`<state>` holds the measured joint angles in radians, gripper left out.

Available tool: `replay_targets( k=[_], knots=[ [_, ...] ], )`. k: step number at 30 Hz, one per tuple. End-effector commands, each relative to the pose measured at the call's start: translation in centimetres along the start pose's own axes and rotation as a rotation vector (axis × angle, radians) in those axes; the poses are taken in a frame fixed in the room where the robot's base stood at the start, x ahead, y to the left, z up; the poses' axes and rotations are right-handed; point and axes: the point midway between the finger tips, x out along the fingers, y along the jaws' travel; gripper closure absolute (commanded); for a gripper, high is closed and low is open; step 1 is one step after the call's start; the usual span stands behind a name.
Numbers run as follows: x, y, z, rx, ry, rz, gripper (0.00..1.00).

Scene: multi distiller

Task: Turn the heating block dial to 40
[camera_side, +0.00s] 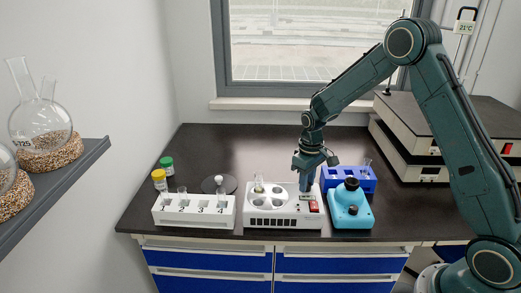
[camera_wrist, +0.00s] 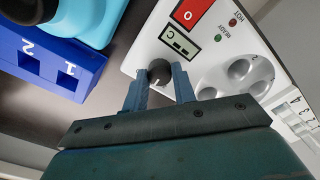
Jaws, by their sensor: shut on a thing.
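The heating block (camera_side: 284,221) is a white box on the dark bench, with round wells on top and a red switch at its right; it also shows in the wrist view (camera_wrist: 190,60). Its dial (camera_wrist: 158,73) is a dark round knob with a white mark, beside a small display (camera_wrist: 180,42) showing "C"; the display's digits are not readable. My gripper (camera_wrist: 160,82) points down over the block's right part, its two fingers on either side of the dial, shut on it. In the side view my gripper (camera_side: 307,183) hides the dial.
A blue rack (camera_side: 348,183) and a teal device with a black knob (camera_side: 350,209) stand close at the right. A white numbered rack (camera_side: 193,213) stands at the left, with green and yellow capped bottles behind it. A glass tube (camera_side: 259,184) stands in the block.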

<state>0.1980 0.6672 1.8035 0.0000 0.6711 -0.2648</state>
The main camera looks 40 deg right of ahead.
Motion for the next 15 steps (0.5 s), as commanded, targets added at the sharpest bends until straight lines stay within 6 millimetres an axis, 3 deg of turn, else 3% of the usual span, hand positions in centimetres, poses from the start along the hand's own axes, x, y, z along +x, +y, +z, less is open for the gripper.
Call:
replay_targets(
  k=[15],
  knots=[
    [-0.07,0.0,-0.01,0.068,0.0,0.0,0.96]
  ],
)
